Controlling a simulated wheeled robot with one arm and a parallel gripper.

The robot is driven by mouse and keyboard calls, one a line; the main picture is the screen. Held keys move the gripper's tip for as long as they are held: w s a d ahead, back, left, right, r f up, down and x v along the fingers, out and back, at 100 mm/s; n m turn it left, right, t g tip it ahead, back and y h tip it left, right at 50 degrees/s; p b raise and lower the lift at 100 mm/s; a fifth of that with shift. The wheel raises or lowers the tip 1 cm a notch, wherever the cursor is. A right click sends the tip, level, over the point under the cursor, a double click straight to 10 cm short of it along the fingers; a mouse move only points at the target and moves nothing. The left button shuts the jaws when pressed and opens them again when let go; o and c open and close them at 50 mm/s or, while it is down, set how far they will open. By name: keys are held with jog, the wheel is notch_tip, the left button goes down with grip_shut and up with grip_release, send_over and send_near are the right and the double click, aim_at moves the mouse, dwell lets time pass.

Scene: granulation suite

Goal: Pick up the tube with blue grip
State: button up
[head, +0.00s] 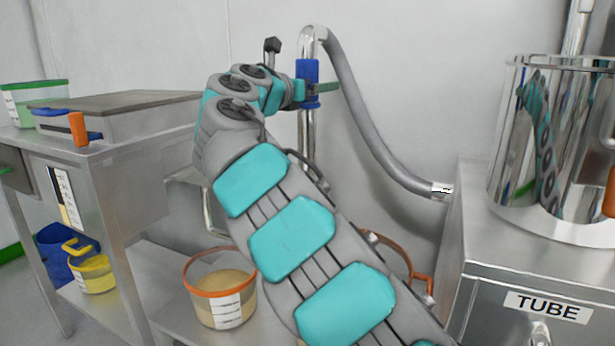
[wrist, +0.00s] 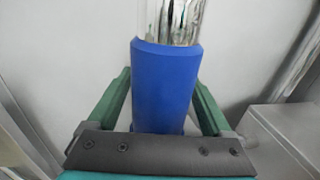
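The tube is a shiny metal pipe with a blue grip (head: 308,84), and it stands upright against the wall in the middle of the head view. It bends over at the top into a grey hose (head: 366,117) that runs down to the right. My gripper (head: 321,88) is at the blue grip, with a green finger reaching past it. In the wrist view the blue grip (wrist: 164,88) stands between the two green fingers, one on each side. The fingertips look very close to its sides. I cannot tell whether they press on it.
A steel cabinet labelled TUBE (head: 545,306) stands at the right with a shiny metal vessel (head: 508,130) on it. The hose end lies by its edge. A steel table (head: 150,135) stands at the left. An orange-rimmed tub (head: 218,290) sits on a low shelf below my arm.

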grip_shut()
dwell(0.5)
